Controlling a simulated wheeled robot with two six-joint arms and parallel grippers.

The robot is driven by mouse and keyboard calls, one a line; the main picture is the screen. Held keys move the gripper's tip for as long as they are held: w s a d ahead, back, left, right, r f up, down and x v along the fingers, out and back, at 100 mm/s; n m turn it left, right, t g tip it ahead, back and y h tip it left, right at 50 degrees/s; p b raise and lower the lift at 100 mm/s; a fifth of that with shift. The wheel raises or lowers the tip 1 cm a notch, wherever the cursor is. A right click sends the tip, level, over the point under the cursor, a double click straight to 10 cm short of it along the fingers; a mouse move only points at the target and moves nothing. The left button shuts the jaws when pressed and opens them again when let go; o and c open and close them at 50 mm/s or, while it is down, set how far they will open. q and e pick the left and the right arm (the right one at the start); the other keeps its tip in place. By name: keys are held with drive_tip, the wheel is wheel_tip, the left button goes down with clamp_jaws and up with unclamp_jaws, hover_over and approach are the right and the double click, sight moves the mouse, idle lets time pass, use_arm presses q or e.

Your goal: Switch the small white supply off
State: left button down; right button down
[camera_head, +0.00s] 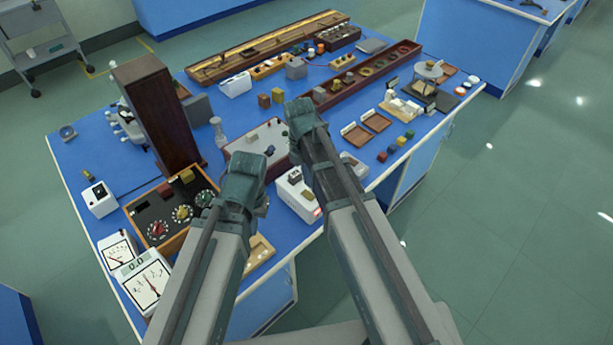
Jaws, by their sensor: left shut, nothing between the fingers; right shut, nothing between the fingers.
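A small white box (299,201) with a dark part on top and a red spot at its right end sits near the front edge of the bench, between my two arms. It looks like the small white supply; its switch position is too small to tell. My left gripper (246,166) is shut and empty, left of this box. My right gripper (299,112) is shut and empty, beyond the box, over the middle of the bench. My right forearm passes close to the box's right side in the picture.
Another white box (100,199) stands at the left edge. A wooden-framed dial box (140,225), meters (144,281) and a tall brown block (158,115) crowd the left. Wooden trays (376,121) and small coloured blocks (391,149) lie right. Bare blue bench (85,155) shows at far left.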

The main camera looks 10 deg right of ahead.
sight(311, 198)
drive_tip(key=f+b, duration=0.2)
drive_tip(key=f, duration=0.1)
drive_tip(key=f+b, duration=0.2)
drive_tip(key=shift+s+d, duration=0.2)
drive_tip(key=shift+s, duration=0.05)
drive_tip(key=shift+s+d+f+t+b, duration=0.2)
drive_tip(key=shift+s+f+t+b, duration=0.15)
drive_tip(key=shift+s+t, duration=0.2)
drive_tip(key=shift+s+t+y, duration=0.15)
drive_tip(key=shift+t+y, duration=0.1)
drive_tip(key=shift+y, duration=0.15)
drive_tip(key=shift+a, duration=0.1)
